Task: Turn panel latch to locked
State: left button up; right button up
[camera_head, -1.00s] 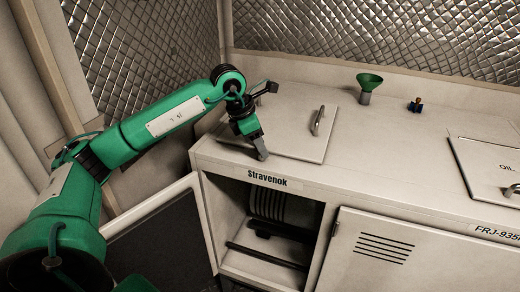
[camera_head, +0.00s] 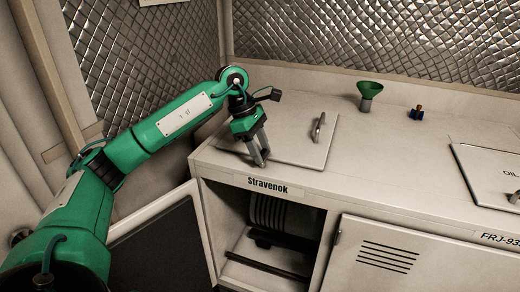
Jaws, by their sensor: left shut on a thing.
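My left gripper (camera_head: 260,161) points down at the front edge of the white square panel (camera_head: 290,142) on the chiller's top. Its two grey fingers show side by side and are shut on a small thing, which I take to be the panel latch. The fingers hide the latch, so its angle cannot be told. The panel lies flat and closed, with a metal handle (camera_head: 319,127) on its right side. My right gripper is not in view.
An OIL lid (camera_head: 490,170) is at right. Below, an open door (camera_head: 160,240) stands left of an open bay; a vented door (camera_head: 385,258) is shut.

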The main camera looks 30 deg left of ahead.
pick_arm(q)
jog(key=shift+r, duration=0.1)
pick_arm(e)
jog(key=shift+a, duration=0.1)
pick_arm(q)
jog(key=o, duration=1)
jog(key=shift+a+r, duration=0.15)
jog(key=shift+r, duration=0.15)
jog(key=b+v, duration=0.1)
jog(key=v, duration=1.2)
jog(key=shift+a+b, duration=0.1)
jog(key=shift+b, duration=0.2)
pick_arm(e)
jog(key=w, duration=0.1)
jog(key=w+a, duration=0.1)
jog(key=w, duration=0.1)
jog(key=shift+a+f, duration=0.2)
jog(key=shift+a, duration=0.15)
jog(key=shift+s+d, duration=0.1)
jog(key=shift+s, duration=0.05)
